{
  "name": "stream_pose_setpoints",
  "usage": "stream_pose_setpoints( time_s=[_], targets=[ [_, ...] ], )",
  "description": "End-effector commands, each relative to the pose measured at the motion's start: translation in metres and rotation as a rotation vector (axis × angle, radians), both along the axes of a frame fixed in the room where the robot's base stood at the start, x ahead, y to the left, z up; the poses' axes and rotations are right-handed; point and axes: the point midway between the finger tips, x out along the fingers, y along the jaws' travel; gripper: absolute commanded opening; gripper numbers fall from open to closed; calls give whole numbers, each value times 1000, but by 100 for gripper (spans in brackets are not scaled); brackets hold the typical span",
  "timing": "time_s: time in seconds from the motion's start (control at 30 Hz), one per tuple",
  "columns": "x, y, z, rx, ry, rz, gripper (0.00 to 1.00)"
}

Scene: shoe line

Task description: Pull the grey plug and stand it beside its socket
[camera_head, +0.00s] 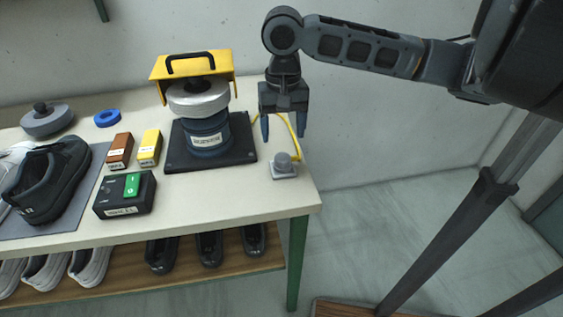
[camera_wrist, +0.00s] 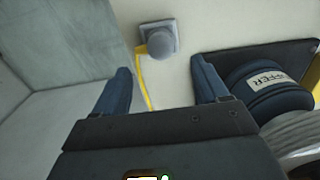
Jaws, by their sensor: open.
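The grey plug (camera_head: 283,160) sits in its grey square socket (camera_head: 284,172) near the right end of the table. A yellow cable runs from it. In the wrist view the plug (camera_wrist: 163,43) shows as a round grey knob on the square socket plate (camera_wrist: 152,28), ahead of and between the fingers. My gripper (camera_head: 283,133) is open and points down, above the table and a little behind the plug in the head view. It holds nothing. It also shows in the wrist view (camera_wrist: 161,80), with the yellow cable passing between its fingers below.
A dark blue labelled machine (camera_head: 207,135) on a black base (camera_head: 180,160), with a yellow handled guard (camera_head: 192,66), stands left of my gripper. A black box with a green switch (camera_head: 125,194), brown block (camera_head: 120,149) and yellow block (camera_head: 150,147) stand further left. Bare tabletop (camera_head: 235,195) lies in front.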

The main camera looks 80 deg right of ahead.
Motion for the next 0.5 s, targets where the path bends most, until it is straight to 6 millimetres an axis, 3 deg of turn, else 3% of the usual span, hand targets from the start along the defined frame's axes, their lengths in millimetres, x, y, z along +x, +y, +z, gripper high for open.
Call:
stream_pose_setpoints(
  time_s=[0.5],
  targets=[
    [0, 1, -60, 2, 0, 0, 73]
  ],
)
